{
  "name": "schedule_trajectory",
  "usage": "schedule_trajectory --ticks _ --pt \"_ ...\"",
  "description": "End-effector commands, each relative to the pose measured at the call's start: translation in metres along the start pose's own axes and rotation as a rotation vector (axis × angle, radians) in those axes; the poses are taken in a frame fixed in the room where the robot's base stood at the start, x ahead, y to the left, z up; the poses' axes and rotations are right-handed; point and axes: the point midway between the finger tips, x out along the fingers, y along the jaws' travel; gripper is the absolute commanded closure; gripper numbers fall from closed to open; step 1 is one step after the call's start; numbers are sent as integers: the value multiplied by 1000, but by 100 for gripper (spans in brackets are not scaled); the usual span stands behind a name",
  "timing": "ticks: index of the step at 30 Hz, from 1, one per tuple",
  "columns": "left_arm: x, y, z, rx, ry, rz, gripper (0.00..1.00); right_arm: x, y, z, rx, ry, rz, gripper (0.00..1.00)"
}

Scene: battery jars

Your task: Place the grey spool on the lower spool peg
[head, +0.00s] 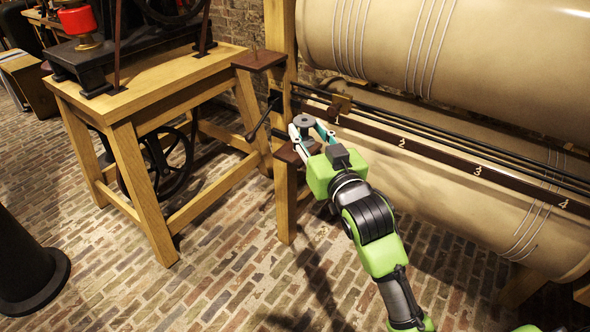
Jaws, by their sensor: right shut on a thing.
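The grey spool (303,121) is a small round piece held between the fingertips of my right gripper (306,130). My right gripper is shut on it. The spool appears just above a small brown shelf (287,154) on a wooden post. The lower peg itself cannot be made out, as the gripper and spool cover that area. I cannot tell whether the spool touches the shelf or a peg. A second, higher brown shelf (258,61) is up and to the left, with a small upright pin on it. My left gripper is not in view.
Large cream cylinders (490,50) with a numbered dark rail (440,152) stand close to the right of my right gripper. A dark crank handle (262,118) is just left of it. A wooden table (150,75) with a machine stands further left. Brick floor is open below.

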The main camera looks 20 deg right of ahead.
Motion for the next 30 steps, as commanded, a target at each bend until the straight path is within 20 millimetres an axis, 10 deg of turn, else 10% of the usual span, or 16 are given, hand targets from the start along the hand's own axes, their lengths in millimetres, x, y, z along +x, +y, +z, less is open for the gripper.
schedule_trajectory --ticks 13,30 --pt "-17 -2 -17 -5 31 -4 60 36 8 26 -7 -3 -13 83" --pt "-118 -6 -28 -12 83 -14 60 136 30 92 -6 -3 -13 83"
